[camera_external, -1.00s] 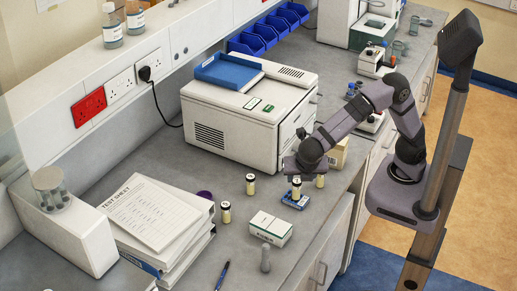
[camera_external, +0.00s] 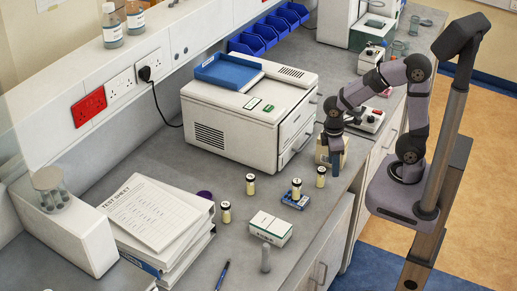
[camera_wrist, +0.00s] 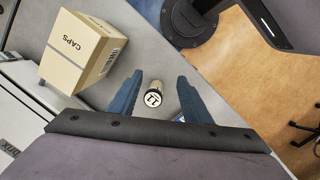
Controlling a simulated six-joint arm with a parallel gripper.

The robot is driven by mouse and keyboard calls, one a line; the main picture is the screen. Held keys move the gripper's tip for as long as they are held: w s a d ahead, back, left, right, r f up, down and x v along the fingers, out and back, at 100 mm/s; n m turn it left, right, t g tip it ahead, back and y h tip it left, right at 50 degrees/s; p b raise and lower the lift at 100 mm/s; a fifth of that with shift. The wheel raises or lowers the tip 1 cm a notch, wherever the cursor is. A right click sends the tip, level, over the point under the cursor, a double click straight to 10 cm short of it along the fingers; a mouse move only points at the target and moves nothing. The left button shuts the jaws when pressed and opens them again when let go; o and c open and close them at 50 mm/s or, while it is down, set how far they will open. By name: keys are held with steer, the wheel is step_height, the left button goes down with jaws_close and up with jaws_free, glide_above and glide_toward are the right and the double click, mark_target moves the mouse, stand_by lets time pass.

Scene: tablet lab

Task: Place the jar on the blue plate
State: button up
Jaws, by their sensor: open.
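The blue plate (camera_external: 303,204) lies flat on the grey bench in the external view. A small cream jar with a dark cap (camera_external: 296,187) stands on it. Another such jar (camera_external: 320,176) stands on the bench right of the plate, and two more jars (camera_external: 250,184) (camera_external: 226,212) stand to its left. My gripper (camera_external: 335,165) points down to the right of the plate, by a cardboard box. In the wrist view, my gripper (camera_wrist: 158,80) is open, with a jar (camera_wrist: 154,99) showing between its blue fingers, not gripped.
The cardboard CAPS box (camera_wrist: 84,50) is close to my fingers. A white-green carton (camera_external: 270,229) lies in front of the plate. A large white machine (camera_external: 247,115) stands behind. Binders with a test sheet (camera_external: 146,211) fill the left. The bench edge is on the right.

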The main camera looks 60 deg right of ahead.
steer(key=s+d+m, duration=0.1)
steer(key=m, duration=0.1)
steer(key=s+d+f+m+y, duration=0.1)
steer(key=m, duration=0.1)
steer(key=s+d+f+m, duration=0.1)
steer(key=d+m, duration=0.1)
steer(key=m, duration=0.1)
steer(key=shift+s+d+f, duration=0.1)
steer(key=shift+s, duration=0.05)
